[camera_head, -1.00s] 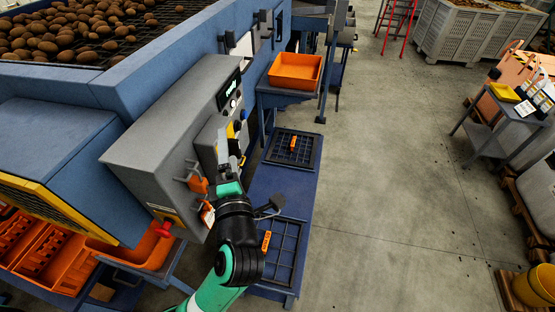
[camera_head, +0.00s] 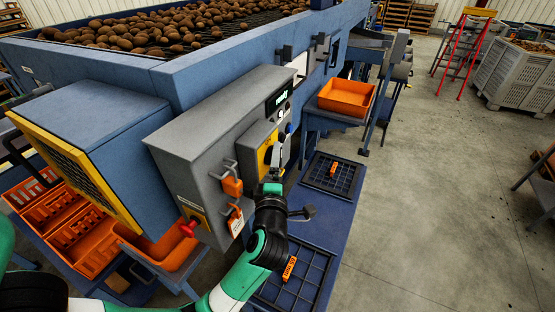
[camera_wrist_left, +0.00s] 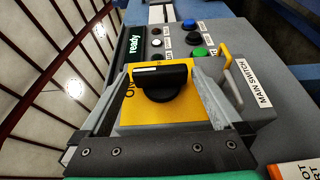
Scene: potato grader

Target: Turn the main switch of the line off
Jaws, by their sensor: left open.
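The main switch is a black rotary knob (camera_wrist_left: 162,82) on a yellow plate (camera_wrist_left: 150,122), beside a "MAIN SWITCH" label (camera_wrist_left: 257,87). Its bar lies crosswise in the left wrist view, its white mark at the left end near the letters "ON". My left gripper (camera_head: 275,158) is at the front of the grey control cabinet (camera_head: 190,150). In the left wrist view its two open fingers (camera_wrist_left: 163,85) stand on either side of the knob; contact is not visible. In the head view the gripper largely hides the knob, and a bit of yellow plate (camera_head: 264,152) shows. My right gripper is not in view.
A lit "ready" display (camera_wrist_left: 134,42) and several buttons sit beyond the switch, with a yellow bracket (camera_wrist_left: 231,68) to its right. An orange padlock (camera_head: 232,187), hanging tag (camera_head: 235,222) and red knob (camera_head: 188,229) are lower on the cabinet. A blue bench (camera_head: 325,215) stands right.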

